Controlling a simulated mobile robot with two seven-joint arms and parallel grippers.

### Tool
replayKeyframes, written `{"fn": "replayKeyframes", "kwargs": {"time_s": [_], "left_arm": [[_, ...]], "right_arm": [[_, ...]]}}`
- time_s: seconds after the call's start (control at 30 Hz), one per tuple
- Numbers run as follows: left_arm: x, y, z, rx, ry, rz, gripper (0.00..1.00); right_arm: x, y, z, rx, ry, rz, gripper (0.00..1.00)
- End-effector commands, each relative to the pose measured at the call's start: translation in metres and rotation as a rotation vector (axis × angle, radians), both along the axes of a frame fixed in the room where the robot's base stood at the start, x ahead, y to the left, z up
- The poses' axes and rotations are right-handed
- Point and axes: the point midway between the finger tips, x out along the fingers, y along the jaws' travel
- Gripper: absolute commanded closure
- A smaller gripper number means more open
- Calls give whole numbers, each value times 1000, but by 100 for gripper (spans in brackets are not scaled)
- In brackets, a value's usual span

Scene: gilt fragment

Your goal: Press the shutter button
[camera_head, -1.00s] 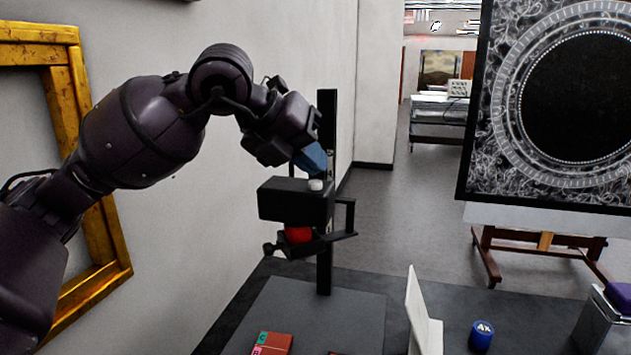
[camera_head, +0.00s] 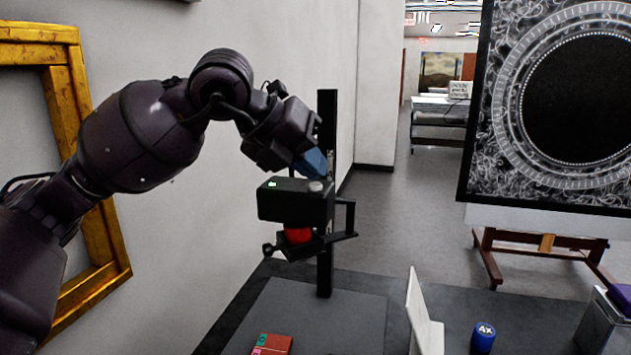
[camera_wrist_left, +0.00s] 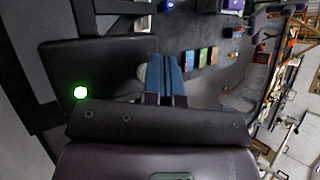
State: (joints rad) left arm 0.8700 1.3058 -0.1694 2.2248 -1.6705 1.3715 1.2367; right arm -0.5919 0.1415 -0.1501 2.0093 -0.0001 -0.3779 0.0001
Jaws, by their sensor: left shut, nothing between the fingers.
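A black camera (camera_head: 290,205) is mounted on a dark upright post (camera_head: 325,265), with a red part (camera_head: 298,235) under its body. Its shutter button (camera_head: 316,187) is a small round grey-white knob on the top right. A green light (camera_head: 272,184) glows on the camera's top; it also shows in the left wrist view (camera_wrist_left: 81,93). My left gripper (camera_head: 316,166) is shut and empty, its blue fingertips pointing down just above or beside the button; contact is unclear. In the left wrist view the fingers (camera_wrist_left: 166,77) partly cover the button. My right gripper is out of view.
A white panel (camera_head: 420,315), a blue cylinder (camera_head: 482,337) and a metal box (camera_head: 603,325) stand to the right. A gold frame (camera_head: 115,240) hangs on the left wall.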

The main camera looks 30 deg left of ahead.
Motion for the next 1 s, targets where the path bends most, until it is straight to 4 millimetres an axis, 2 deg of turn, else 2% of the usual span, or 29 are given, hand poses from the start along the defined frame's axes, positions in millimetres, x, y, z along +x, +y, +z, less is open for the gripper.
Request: {"fn": "replayKeyframes", "kwargs": {"time_s": [0.17, 0.5, 1.0], "left_arm": [[0, 0, 1, 0, 0, 0, 100], [0, 0, 16, 0, -2, 0, 100], [0, 0, 21, 0, -2, -1, 100]], "right_arm": [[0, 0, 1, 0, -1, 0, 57], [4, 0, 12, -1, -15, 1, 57], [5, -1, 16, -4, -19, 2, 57]]}}
